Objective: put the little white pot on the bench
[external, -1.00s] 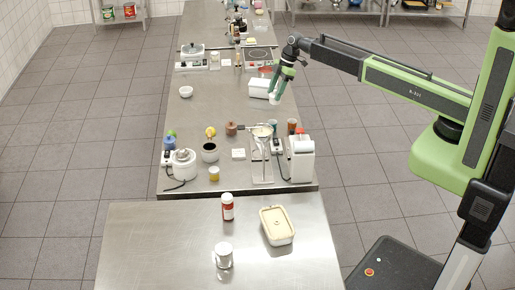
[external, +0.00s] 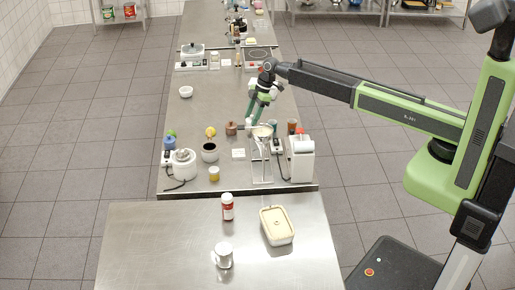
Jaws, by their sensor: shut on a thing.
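My gripper (external: 252,118) is shut on a small white thing (external: 247,123), which seems to be the little white pot. It is small and partly hidden by the fingers. The gripper points down over the middle of the long steel bench (external: 215,118), behind the stand with a pale bowl on top. I cannot tell exactly how high the pot is above the bench.
A white dispenser (external: 302,160) is on the right. The bench's left middle is fairly clear around a white bowl (external: 186,92).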

